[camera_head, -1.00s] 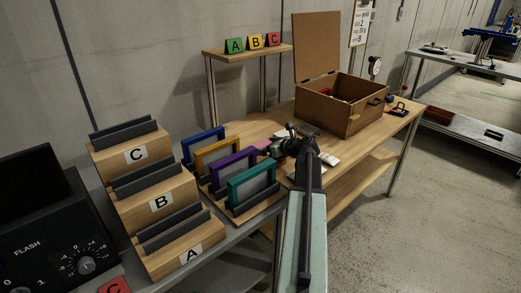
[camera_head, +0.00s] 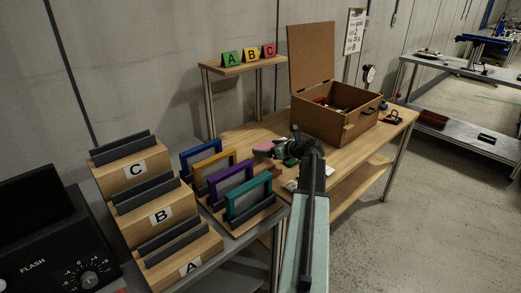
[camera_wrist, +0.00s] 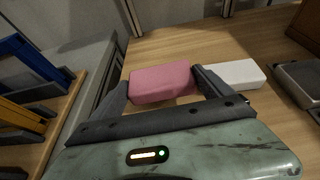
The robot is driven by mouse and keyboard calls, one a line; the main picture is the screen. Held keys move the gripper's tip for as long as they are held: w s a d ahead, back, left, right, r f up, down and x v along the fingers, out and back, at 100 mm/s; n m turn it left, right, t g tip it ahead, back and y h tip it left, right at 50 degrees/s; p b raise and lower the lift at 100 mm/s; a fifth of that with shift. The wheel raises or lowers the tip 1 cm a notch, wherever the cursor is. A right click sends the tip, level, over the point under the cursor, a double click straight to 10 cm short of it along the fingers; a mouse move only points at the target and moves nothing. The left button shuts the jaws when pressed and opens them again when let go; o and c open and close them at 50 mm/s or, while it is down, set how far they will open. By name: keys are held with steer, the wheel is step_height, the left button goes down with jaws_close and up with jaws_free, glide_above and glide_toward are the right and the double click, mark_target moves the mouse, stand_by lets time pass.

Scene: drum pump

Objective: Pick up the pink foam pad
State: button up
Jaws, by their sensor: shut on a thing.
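The pink foam pad (camera_wrist: 162,82) is a soft rounded block between the two fingers of my gripper (camera_wrist: 162,88) in the wrist view. The fingers press on its left and right ends, and my gripper is shut on it. In the head view a bit of the pad (camera_head: 264,147) shows at the tip of my gripper (camera_head: 266,151), above the wooden table (camera_head: 343,164). My wrist hides part of this area in the head view. I cannot tell the pad's exact height over the table.
A white block (camera_wrist: 232,74) lies right of the pad, with a grey metal tray (camera_wrist: 298,82) farther right. An open wooden box (camera_head: 333,122) stands at the back. Coloured frames (camera_head: 247,197) and a stepped A-B-C rack (camera_head: 150,205) stand to the left.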

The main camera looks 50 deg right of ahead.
steer(key=s+d, duration=0.5)
steer(key=d, duration=0.1)
steer(key=s+d+r+p, duration=0.1)
steer(key=s+d, duration=0.2)
steer(key=shift+s+d+r, duration=0.1)
steer(key=shift+s+d, duration=0.25)
step_height(320, 180, up, 17)
steer(key=p, duration=1.7)
steer(key=b, duration=1.2)
glide_above(275, 163)
step_height(275, 163, down, 12)
steer(key=shift+h, duration=0.3)
steer(key=f+b, duration=1)
steer(key=shift+a+f, duration=0.15)
steer(key=shift+a, duration=0.05)
steer(key=o, duration=1.1)
steer(key=shift+c, duration=0.2)
